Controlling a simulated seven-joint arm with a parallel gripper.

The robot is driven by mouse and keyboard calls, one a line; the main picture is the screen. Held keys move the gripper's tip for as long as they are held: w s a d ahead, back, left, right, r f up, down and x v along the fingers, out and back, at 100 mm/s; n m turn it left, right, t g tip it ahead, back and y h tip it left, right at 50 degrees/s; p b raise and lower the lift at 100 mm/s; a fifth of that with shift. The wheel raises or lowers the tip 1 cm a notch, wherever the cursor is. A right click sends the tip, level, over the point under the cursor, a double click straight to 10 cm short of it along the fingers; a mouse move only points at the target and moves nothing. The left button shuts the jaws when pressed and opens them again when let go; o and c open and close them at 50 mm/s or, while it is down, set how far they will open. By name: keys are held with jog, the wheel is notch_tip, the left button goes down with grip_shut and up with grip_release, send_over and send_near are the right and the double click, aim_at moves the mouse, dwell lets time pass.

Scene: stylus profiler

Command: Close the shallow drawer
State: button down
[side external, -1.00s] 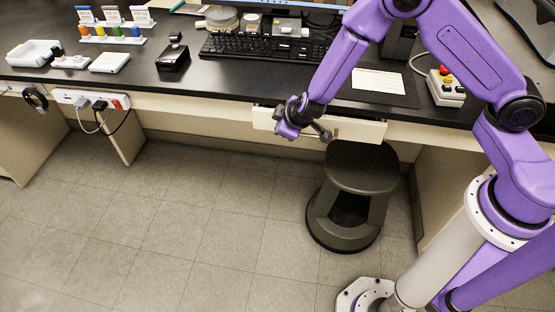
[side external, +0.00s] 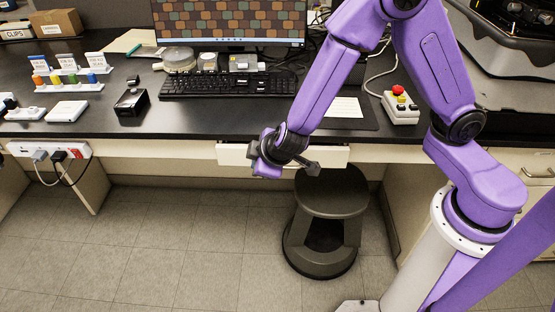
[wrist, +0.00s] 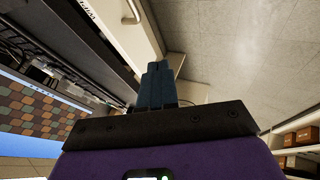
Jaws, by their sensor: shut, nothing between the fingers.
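The shallow drawer (side external: 235,154) has a cream front and sits under the desk's front edge in the side view. Its front stands slightly proud of the desk apron, and how far it is out is hard to tell. My gripper (side external: 314,168) is in front of the drawer's right half, with its fingers pointing right and hiding part of the front. In the wrist view the dark fingers (wrist: 157,83) are together with nothing between them. I cannot tell whether they touch the drawer.
A dark stool (side external: 330,205) stands below the drawer, close under my gripper. The black desk (side external: 200,140) holds a keyboard (side external: 228,85) and a control box with a red button (side external: 399,105). A cream front with a handle (wrist: 132,12) lies beyond my fingers. The floor left is clear.

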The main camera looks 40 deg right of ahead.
jog(key=s+d+f+n+h, duration=0.2)
jog(key=s+f+n+h, duration=0.3)
jog(key=s+f+n, duration=0.3)
jog(key=n+t+h, duration=0.3)
jog(key=n+h, duration=0.1)
jog(key=n, duration=0.7)
send_near(310, 156)
jog(key=f+x, duration=0.1)
jog(key=x, duration=0.6)
jog(key=shift+s+f, duration=0.2)
jog(key=shift+f, duration=0.05)
jog(key=shift+a, duration=0.1)
jog(key=shift+w+d+r, duration=0.1)
jog(key=shift+w+d, duration=1.6)
jog(key=shift+d, duration=0.05)
jog(key=shift+a, duration=0.15)
